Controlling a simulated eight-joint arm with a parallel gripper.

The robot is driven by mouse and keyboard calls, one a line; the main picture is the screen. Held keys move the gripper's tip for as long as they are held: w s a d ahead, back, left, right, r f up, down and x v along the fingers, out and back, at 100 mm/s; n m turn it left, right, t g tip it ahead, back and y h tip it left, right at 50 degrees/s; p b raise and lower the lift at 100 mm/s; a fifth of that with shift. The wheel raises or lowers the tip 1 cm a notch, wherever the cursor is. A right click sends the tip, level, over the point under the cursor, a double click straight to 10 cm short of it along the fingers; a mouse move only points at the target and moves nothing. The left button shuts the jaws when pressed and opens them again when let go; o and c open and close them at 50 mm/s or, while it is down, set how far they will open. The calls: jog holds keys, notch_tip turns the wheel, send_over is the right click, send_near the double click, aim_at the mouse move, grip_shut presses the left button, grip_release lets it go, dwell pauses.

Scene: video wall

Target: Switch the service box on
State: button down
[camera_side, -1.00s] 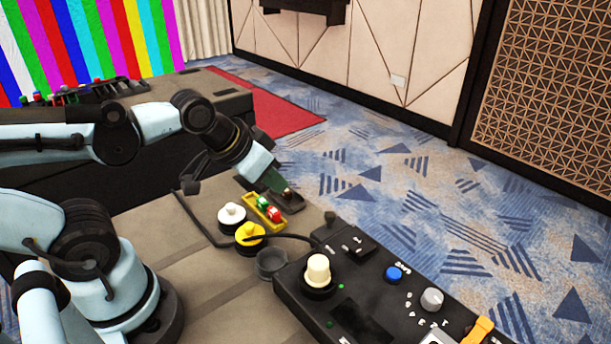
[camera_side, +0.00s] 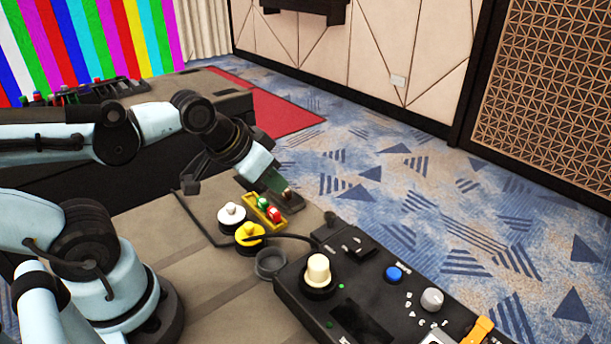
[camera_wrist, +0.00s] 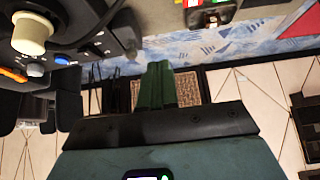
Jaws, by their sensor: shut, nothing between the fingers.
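A small dark box (camera_side: 293,203) with a stubby grey-brown lever on top stands at the far edge of the table, behind a yellow box (camera_side: 262,215) with a green and a red button. I cannot read a label that tells which box is the service box. My gripper (camera_side: 279,183) points down at the dark box, close to its lever and partly hiding it; contact cannot be told. In the wrist view the green fingers (camera_wrist: 157,70) are together and empty.
A white button (camera_side: 231,214) and a yellow button (camera_side: 249,236) stand nearby, with a dark cable around them. A black console (camera_side: 375,300) with a cream mushroom knob (camera_side: 318,268), blue button (camera_side: 393,274) and grey knob (camera_side: 432,299) fills the front right. An empty round holder (camera_side: 270,263) sits beside it.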

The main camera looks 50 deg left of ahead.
dwell(0.4)
notch_tip(320, 180, up, 3)
jog(key=n+h, duration=0.3)
jog(key=n, duration=0.2)
send_over(354, 249)
jog(key=w, duration=0.1)
jog(key=shift+w+d+f+n, duration=0.1)
jog(key=shift+w+f+n, duration=0.05)
jog(key=shift+n, duration=0.15)
jog(key=shift+s+f, duration=0.25)
jog(key=shift+f, duration=1.2)
jog(key=shift+s+f, duration=0.2)
jog(key=shift+f, duration=1.25)
jog(key=shift+s+f, duration=0.25)
jog(key=shift+f, duration=1.2)
jog(key=shift+f, duration=0.1)
jog(key=shift+f, duration=0.3)
